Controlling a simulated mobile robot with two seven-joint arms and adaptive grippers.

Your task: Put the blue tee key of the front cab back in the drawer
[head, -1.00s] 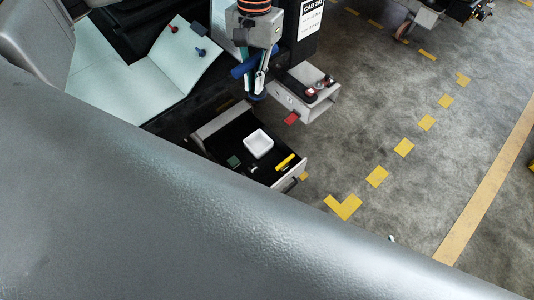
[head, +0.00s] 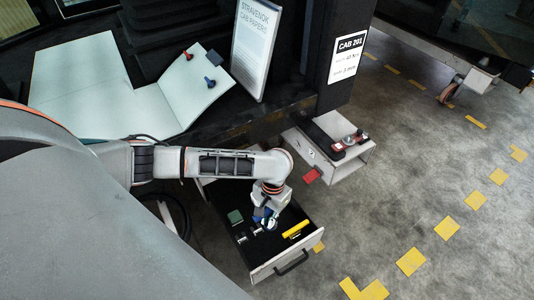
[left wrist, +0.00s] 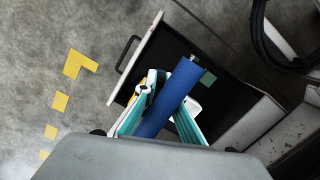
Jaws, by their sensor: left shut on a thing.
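The blue tee key (left wrist: 172,98) is a thick blue bar between the fingers of my left gripper (left wrist: 160,112) in the left wrist view. In the head view my left gripper (head: 265,220) points down over the open drawer (head: 268,267), shut on the key, of which only a little blue shows. The drawer has a black inside, a pale front and a dark handle; its front also shows in the left wrist view (left wrist: 136,58). How high the key is above the drawer floor is hard to tell. My right gripper is not in view.
Red and blue pins (head: 187,55) lie on a pale board (head: 150,85).

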